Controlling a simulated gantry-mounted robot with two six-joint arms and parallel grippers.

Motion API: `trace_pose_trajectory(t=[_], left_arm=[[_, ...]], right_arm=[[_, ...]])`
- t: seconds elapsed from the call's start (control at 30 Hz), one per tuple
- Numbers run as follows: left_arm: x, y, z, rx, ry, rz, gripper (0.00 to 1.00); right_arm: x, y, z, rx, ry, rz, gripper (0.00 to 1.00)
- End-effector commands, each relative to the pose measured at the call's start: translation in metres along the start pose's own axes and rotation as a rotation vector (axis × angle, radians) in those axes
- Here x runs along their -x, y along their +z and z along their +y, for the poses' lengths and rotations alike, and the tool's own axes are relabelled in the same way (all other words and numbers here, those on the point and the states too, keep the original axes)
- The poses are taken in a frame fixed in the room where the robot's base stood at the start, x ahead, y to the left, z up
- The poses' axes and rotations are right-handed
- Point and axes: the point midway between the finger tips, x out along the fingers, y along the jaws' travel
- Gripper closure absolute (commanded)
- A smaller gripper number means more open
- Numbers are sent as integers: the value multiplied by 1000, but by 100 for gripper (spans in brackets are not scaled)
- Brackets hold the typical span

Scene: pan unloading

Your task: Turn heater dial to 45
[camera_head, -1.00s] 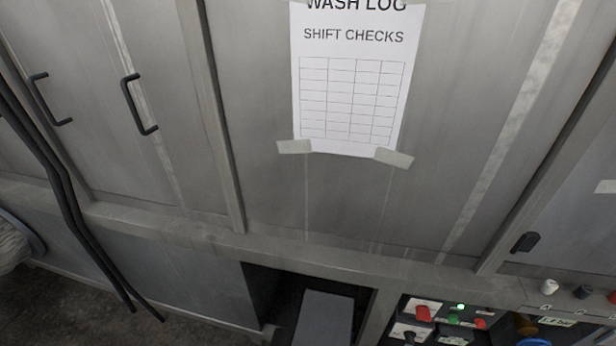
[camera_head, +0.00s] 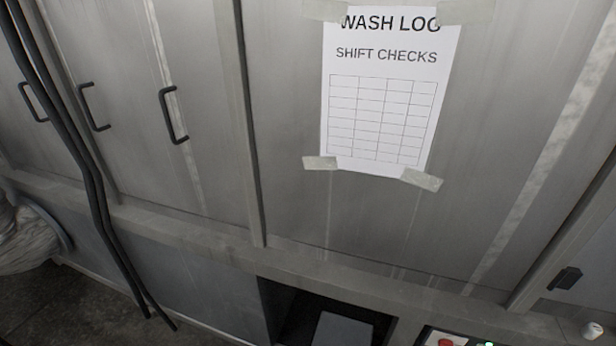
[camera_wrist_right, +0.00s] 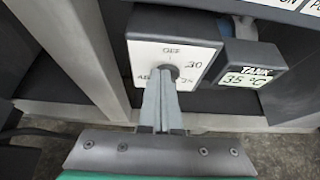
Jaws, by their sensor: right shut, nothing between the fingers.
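In the right wrist view a dark box carries a white dial face (camera_wrist_right: 146,58). "OFF" is at the top of the face and "30" at the right. A mark at the left is partly legible, and another at the lower right is partly covered by the fingers. A round grey knob (camera_wrist_right: 169,71) sits in the middle. My right gripper (camera_wrist_right: 167,82) is shut, its grey fingers pointing up at the knob and overlapping its lower edge. I cannot tell whether they touch it or which mark the knob points to. My left gripper is in neither view.
Beside the dial, a tank display (camera_wrist_right: 253,76) reads about 35 °C. In the head view, grey cabinet doors carry a wash log sheet (camera_head: 385,100). Dark hoses (camera_head: 95,190) hang at the left. A control panel (camera_head: 445,338) with a lit green lamp shows at the bottom edge.

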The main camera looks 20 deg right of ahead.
Motion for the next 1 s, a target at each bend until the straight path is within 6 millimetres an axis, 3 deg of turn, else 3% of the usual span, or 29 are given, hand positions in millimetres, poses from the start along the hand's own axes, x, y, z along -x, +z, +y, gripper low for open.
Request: trace_pose_trajectory(t=[1.0], left_arm=[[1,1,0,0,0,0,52]], right_arm=[[0,-2,-17,-1,1,4,100]])
